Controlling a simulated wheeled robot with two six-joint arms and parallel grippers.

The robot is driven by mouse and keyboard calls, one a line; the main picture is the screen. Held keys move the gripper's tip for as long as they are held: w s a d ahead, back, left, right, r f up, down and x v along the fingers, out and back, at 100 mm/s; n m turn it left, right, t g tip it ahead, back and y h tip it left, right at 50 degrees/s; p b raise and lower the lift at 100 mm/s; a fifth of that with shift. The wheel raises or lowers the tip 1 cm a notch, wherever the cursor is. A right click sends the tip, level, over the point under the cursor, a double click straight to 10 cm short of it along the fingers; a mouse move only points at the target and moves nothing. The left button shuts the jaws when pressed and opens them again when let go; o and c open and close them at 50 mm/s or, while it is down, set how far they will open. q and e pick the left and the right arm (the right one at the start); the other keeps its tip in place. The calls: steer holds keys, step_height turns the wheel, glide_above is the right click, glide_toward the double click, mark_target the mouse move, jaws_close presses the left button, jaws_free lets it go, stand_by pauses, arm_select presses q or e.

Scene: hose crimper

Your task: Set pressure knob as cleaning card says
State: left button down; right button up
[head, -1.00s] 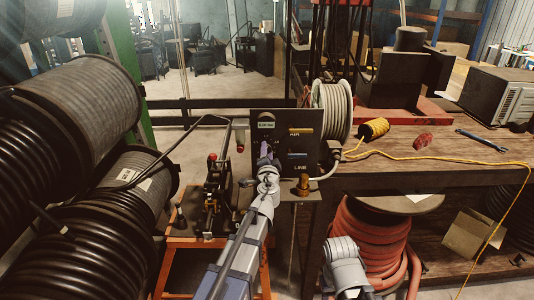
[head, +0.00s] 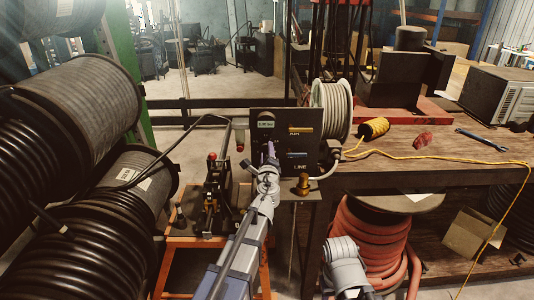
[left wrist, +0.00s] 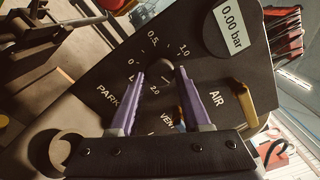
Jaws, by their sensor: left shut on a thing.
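The black control panel (head: 258,115) stands upright in the middle of the head view. In the left wrist view the dark pressure knob (left wrist: 158,71) sits on this panel (left wrist: 105,65), with a printed scale including 0.5, 1.0 and 2.0 around it. My left gripper (left wrist: 159,76) has its purple fingers on either side of the knob and is shut on it; it partly hides the scale. It also shows in the head view (head: 269,150). The round display (left wrist: 232,22) reads 0.00 bar. I cannot make out a cleaning card. My right gripper is out of view.
A yellow AIR lever (left wrist: 243,100) is close to the right of my left fingers, and a LINE lever (head: 297,154) is below it in the head view. Hose reels (head: 70,95) crowd the left. A workbench (head: 450,145) with yellow cord stands at right.

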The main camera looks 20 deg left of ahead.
arm_select(q)
steer(key=m, duration=1.2)
steer(key=shift+s+a+f, duration=0.1)
stand_by(0.4)
steer(key=shift+c, duration=2.1)
jaws_free()
steer(key=v, duration=0.7)
steer(key=shift+s, duration=0.35)
